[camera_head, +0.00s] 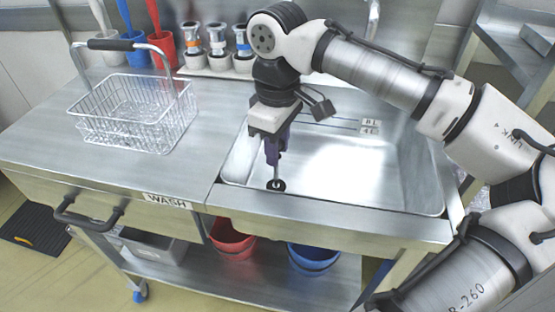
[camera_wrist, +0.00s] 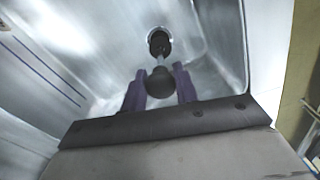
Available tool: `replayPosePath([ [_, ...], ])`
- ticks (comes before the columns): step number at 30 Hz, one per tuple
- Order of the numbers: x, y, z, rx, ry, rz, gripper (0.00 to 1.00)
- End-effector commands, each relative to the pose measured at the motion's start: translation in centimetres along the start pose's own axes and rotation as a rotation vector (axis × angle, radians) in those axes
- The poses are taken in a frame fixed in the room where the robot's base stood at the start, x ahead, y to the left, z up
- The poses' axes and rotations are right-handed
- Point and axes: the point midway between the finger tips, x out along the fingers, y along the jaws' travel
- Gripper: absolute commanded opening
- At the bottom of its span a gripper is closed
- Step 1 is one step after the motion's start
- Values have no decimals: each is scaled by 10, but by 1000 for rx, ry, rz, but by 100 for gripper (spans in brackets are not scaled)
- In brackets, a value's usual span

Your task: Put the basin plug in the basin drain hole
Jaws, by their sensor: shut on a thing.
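My gripper (camera_head: 275,158) points down into the front left of the steel basin (camera_head: 350,170), its purple fingers shut on the basin plug. In the wrist view, the plug's dark knob (camera_wrist: 160,84) sits between the fingertips of my gripper (camera_wrist: 157,72). A thin metal stem runs from the knob to a black stopper end. The bright-rimmed basin drain hole (camera_wrist: 158,31) lies just beyond the stopper, which overlaps it in this view. I cannot tell whether the stopper is inside the hole or above it. The black stopper (camera_head: 276,185) shows below the fingers in the head view.
A wire basket (camera_head: 135,115) stands on the counter to the left. Several bottles (camera_head: 217,40) stand in white holders along the back. A red bucket (camera_head: 232,240) and a blue bucket (camera_head: 313,256) sit on the lower shelf. The basin's right side is empty.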

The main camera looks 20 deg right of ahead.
Motion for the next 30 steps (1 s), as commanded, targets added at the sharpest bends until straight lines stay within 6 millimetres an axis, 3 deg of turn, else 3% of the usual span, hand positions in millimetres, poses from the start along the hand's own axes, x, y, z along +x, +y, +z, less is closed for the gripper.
replayPosePath([
  [7, 35, 0, 0, -1, -2, 0, 0],
  [19, 41, 0, 0, -1, 1, -1, 0],
  [20, 41, 0, 0, -1, 0, -1, 31],
  [21, 41, 0, 0, -1, -1, -1, 36],
  [25, 41, 0, 0, -1, -1, -1, 51],
  [30, 40, 0, 0, -1, 0, 0, 51],
])
